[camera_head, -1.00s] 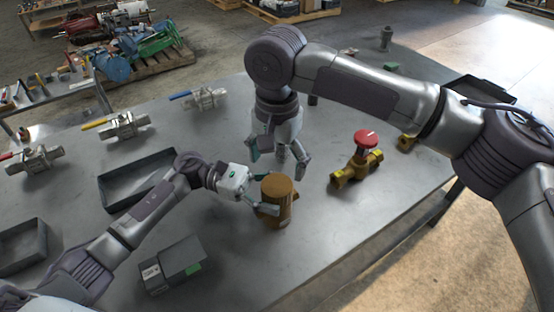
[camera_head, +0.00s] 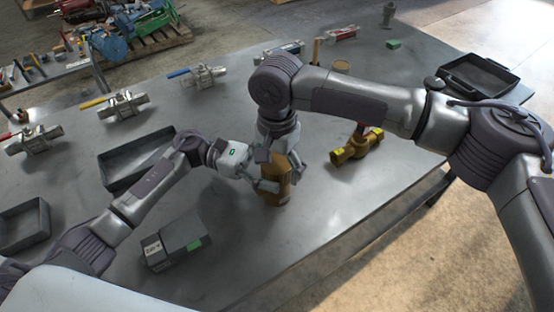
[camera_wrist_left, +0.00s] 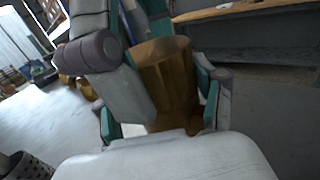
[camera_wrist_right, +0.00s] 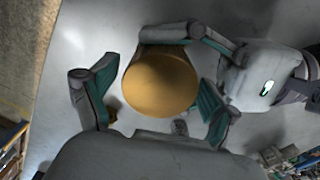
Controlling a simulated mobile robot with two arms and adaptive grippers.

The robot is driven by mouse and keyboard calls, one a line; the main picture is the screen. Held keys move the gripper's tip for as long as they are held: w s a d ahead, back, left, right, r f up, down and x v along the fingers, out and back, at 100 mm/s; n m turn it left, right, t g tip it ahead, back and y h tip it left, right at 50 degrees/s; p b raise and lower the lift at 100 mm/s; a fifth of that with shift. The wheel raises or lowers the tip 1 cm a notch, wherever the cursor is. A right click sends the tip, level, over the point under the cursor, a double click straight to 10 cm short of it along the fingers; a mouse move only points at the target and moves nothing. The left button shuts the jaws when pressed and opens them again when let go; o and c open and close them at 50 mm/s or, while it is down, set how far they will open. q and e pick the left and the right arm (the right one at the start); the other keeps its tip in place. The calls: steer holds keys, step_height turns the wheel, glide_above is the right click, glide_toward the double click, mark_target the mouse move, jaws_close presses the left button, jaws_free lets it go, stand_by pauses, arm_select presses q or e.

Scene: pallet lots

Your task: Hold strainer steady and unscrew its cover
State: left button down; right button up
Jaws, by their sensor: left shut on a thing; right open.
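The strainer is a brass-brown cylinder (camera_head: 274,187) standing on the grey table, partly hidden by my grippers in the head view. My left gripper (camera_head: 262,183) is shut on its side; in the left wrist view its teal-padded fingers (camera_wrist_left: 160,115) flank the brown body (camera_wrist_left: 165,80). My right gripper (camera_head: 280,165) is directly above the strainer, pointing down. In the right wrist view the round, flat cover (camera_wrist_right: 160,82) lies between the open fingers of the right gripper (camera_wrist_right: 150,95), with a visible gap on the left side.
Several lever valves (camera_head: 112,106) line the far left. Another black tray (camera_head: 478,78) sits far right.

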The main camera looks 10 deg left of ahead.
steer(key=c, duration=1.2)
steer(key=n, duration=1)
steer(key=o, duration=1.3)
steer(key=shift+r, duration=0.1)
